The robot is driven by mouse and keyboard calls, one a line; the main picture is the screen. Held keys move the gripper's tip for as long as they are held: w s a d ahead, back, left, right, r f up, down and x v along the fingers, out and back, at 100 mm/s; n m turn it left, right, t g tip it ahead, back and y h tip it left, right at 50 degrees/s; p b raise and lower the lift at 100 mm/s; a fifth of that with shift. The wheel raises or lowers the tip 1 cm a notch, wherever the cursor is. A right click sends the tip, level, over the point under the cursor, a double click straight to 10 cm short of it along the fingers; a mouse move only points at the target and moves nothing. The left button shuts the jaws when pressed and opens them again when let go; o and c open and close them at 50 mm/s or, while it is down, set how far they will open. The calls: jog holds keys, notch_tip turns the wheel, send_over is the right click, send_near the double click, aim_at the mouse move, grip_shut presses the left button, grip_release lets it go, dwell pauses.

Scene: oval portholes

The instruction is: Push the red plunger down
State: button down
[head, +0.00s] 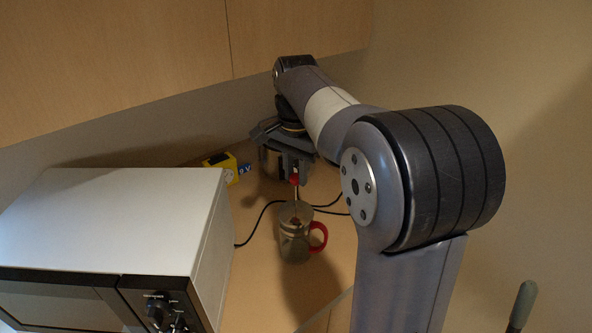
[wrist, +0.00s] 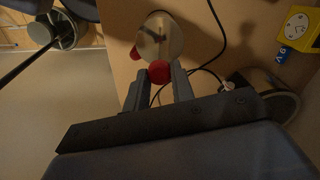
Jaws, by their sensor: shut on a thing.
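The red plunger (head: 295,180) is a small round knob on a thin rod that stands up from the lid of a French press (head: 294,247). The press stands upright on the counter, with its red handle (head: 319,237) to the right. The rod shows above the lid, so the plunger is raised. My gripper (head: 293,174) points down above the press and is shut on the knob. In the wrist view the red knob (wrist: 159,72) sits between my fingertips (wrist: 159,79), and the press lid (wrist: 157,40) lies beyond it.
A white microwave (head: 125,215) stands at the left. A yellow device (head: 221,167) with a blue label is behind, near the wall. A black cable (head: 252,226) runs on the counter behind the press. Wooden cabinets (head: 120,45) hang above. A round grey thing (wrist: 285,101) is right in the wrist view.

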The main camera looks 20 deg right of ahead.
aim_at(296, 211)
notch_tip(296, 211, down, 8)
jog(key=b, duration=0.3)
jog(key=shift+s+b, duration=0.1)
jog(key=shift+b, duration=0.2)
jog(key=c, duration=1.2)
grip_release()
notch_tip(296, 211, up, 11)
jog(key=shift+f, duration=0.1)
jog(key=shift+f, duration=0.1)
notch_tip(296, 211, down, 11)
jog(key=shift+r, duration=0.1)
jog(key=shift+r+p, duration=0.8)
jog(key=shift+r, duration=1)
